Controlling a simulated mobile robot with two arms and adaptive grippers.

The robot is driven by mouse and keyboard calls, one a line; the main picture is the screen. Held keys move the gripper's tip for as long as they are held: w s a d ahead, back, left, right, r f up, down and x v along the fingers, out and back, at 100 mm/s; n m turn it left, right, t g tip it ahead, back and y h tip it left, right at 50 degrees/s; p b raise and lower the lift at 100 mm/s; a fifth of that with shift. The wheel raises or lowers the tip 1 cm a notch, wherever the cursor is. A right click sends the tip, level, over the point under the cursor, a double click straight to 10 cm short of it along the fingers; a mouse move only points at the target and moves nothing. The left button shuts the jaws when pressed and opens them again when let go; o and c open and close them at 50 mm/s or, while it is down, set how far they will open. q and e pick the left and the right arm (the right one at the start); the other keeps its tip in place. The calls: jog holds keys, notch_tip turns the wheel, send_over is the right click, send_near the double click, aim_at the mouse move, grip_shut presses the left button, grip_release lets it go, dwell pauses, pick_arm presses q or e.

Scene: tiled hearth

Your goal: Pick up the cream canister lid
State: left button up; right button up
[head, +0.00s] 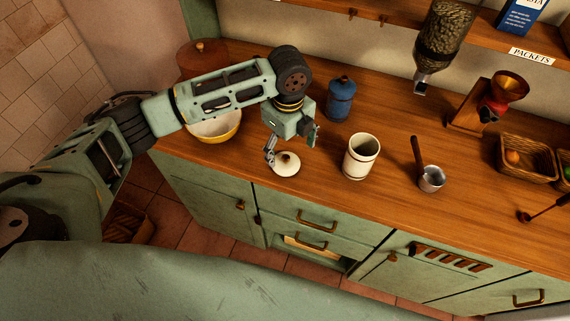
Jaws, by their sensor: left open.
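The cream canister lid (286,166) lies on the wooden counter near its front edge. It is a round cream disc with a small dark knob. My left gripper (278,157) is open just above the lid, with its fingers over the lid's upper left part. I cannot tell whether a finger touches it. The cream canister (359,160) stands upright and open-topped to the right of the lid. My right gripper does not show.
A yellow bowl (216,127) stands left under my arm. A blue canister (340,99) stands behind the lid. A small metal pot (431,179) is right of the cream canister. Baskets (527,158) and a grinder (489,108) stand farther right. A shelf (401,22) overhangs the back.

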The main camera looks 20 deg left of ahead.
aim_at(285, 158)
pick_arm(q)
jog(key=f, duration=0.2)
jog(key=f+p, duration=0.1)
jog(key=f, duration=0.1)
jog(key=f+p, duration=0.1)
jog(key=f, duration=0.1)
jog(key=shift+w+a+f, duration=0.2)
jog(key=shift+a+f, duration=0.05)
jog(key=shift+a, duration=0.15)
jog(key=shift+f, duration=0.25)
jog(key=shift+w, duration=0.1)
jog(key=shift+c, duration=0.6)
jog(key=c, duration=1.1)
